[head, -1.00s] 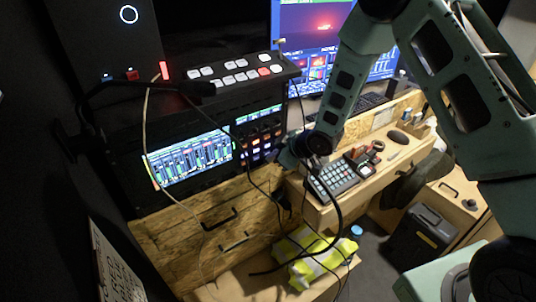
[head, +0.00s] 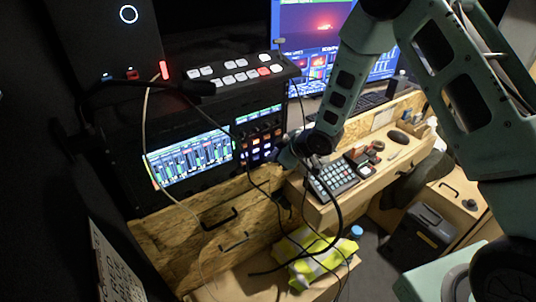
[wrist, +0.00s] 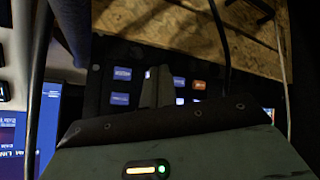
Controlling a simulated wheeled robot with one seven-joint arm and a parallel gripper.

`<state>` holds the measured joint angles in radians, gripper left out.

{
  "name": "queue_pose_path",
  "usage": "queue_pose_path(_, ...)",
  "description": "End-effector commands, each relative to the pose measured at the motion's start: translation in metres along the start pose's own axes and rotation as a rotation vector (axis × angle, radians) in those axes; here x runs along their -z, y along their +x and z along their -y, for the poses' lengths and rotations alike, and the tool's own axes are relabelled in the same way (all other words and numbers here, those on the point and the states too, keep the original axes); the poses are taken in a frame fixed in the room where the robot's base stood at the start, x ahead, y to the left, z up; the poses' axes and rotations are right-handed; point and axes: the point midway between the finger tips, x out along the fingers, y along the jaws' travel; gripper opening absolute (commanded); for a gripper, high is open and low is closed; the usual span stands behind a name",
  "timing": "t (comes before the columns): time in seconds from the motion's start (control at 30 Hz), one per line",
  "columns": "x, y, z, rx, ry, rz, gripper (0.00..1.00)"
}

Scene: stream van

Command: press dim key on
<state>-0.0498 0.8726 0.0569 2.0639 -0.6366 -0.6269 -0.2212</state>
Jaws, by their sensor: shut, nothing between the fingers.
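A dark panel with rows of small lit keys (head: 259,141) sits at the right end of the rack front, beside the meter screen. In the wrist view, a blue-lit key (wrist: 122,73), another blue-lit key (wrist: 179,82) and an orange-lit key (wrist: 199,85) show around the fingers. The labels are too small to tell which is the dim key. My gripper (wrist: 156,84) is shut and empty, its fingertips over the panel between lit keys. Whether they touch it I cannot tell. In the head view, my gripper (head: 283,158) is at the panel's right edge, its tips hard to see.
The meter screen (head: 192,160) is left of the keys. A switcher with white buttons (head: 240,72) lies on top of the rack. Cables (head: 264,190) hang in front of the rack near my gripper. A keypad (head: 336,178) lies on the wooden desk to the right.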

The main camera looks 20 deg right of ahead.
Motion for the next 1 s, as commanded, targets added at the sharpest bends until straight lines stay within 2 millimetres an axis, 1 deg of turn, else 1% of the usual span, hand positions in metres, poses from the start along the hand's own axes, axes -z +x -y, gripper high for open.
queue_pose_path(0.2,-0.005,-0.007,0.005,0.0,0.0,0.001,0.0)
queue_pose_path(0.57,-0.008,-0.01,0.007,0.0,0.001,0.001,0.0)
queue_pose_path(1.0,-0.029,-0.038,0.028,-0.001,0.0,0.001,0.0)
